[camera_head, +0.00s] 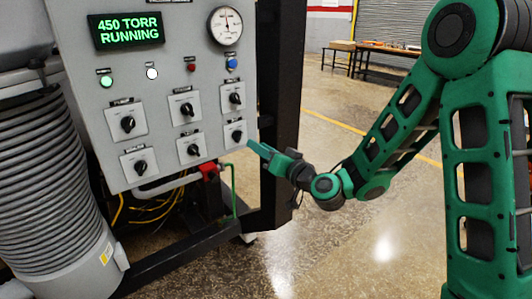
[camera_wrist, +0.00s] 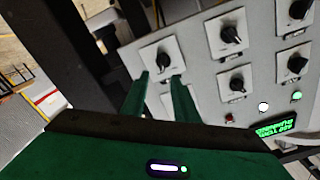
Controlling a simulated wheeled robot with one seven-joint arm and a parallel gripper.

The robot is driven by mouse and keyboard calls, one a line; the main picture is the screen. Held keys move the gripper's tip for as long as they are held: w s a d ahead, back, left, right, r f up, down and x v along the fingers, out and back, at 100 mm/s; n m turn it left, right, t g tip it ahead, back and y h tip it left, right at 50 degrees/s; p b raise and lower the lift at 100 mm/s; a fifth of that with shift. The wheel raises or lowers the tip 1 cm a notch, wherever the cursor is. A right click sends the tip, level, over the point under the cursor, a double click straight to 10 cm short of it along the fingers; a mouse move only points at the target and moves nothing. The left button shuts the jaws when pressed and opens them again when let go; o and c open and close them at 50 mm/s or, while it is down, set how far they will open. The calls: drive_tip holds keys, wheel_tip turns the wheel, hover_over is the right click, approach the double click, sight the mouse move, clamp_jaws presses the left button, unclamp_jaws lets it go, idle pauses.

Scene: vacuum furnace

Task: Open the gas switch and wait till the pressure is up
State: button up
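The grey control panel (camera_head: 160,45) carries two rows of black rotary switches, with labels too small to read, so I cannot tell by label which is the gas switch. The lower right switch (camera_head: 237,135) is nearest my gripper (camera_head: 251,146). In the wrist view my gripper (camera_wrist: 160,76) is open, its green fingers apart, with that switch (camera_wrist: 163,58) just beyond and between the tips. Contact cannot be told. The green display (camera_head: 126,31) reads "450 TORR RUNNING". The round pressure gauge (camera_head: 226,25) has its needle pointing roughly upward.
Green (camera_head: 106,81), white (camera_head: 152,73), red (camera_head: 192,67) and blue (camera_head: 232,63) round controls or lamps sit above the switches. A black frame post (camera_head: 280,90) stands right of the panel. A ribbed hose (camera_head: 45,170) is at left. Open floor lies at right.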

drive_tip(key=shift+v, duration=1.35)
drive_tip(key=s+d+f+g+h, duration=0.3)
drive_tip(key=s+d, duration=0.2)
drive_tip(key=d, duration=0.3)
drive_tip(key=s+d+f+n+g+h, duration=0.1)
drive_tip(key=s+d+f+g+h, duration=0.15)
drive_tip(key=s+d, duration=0.4)
drive_tip(key=s+d+f+g+h, duration=0.2)
drive_tip(key=s+d+f+g, duration=0.15)
drive_tip(key=d, duration=0.65)
drive_tip(key=s+d+r+m+g+h, duration=0.1)
drive_tip(key=s+d+m+g, duration=0.2)
drive_tip(key=s+d, duration=0.3)
drive_tip(key=s+d+r+m+g+h, duration=0.1)
drive_tip(key=s+d+m, duration=0.4)
drive_tip(key=s, duration=1.1)
drive_tip(key=shift+s+d+r+g, duration=0.4)
drive_tip(key=shift+r+g, duration=0.35)
drive_tip(key=shift+g, duration=0.35)
